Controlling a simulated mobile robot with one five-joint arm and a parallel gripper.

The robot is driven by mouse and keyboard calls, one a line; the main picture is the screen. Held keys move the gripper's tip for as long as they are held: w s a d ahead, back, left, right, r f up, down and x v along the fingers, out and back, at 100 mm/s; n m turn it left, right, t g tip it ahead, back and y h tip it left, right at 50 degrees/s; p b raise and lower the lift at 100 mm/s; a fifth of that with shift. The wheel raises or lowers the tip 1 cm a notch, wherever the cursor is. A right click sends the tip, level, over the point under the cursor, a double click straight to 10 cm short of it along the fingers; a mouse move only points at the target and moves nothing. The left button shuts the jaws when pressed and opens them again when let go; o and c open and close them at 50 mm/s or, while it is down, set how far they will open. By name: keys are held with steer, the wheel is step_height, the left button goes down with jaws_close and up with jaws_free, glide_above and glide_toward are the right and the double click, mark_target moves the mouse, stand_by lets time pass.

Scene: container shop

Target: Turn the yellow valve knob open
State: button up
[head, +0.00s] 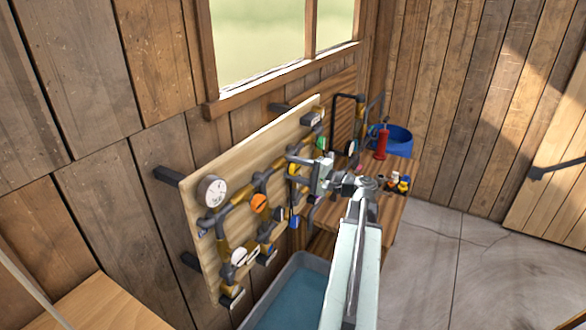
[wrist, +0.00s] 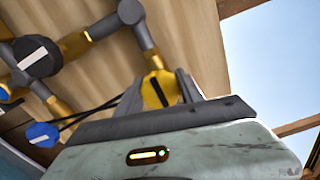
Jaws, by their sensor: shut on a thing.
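The yellow valve knob (wrist: 157,90) has a dark stripe across its face and sits on the dark and brass pipework in the wrist view. My gripper (wrist: 165,100) is right at the knob, shut on it, and its body covers the knob's lower part. In the head view my gripper (head: 308,164) reaches the right part of the pipe board. There only a little of the yellow knob (head: 292,169) shows beside it.
The wooden board (head: 205,255) carries a gauge (head: 212,191), an orange knob (head: 259,202) and other valves. Close by in the wrist view are a white-striped round knob (wrist: 38,56) and a blue knob (wrist: 41,134). A grey tub (head: 262,306) stands below; a workbench (head: 388,213) is behind.

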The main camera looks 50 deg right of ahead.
steer(key=o, duration=1.4)
steer(key=v, duration=0.8)
steer(key=shift+f, duration=0.1)
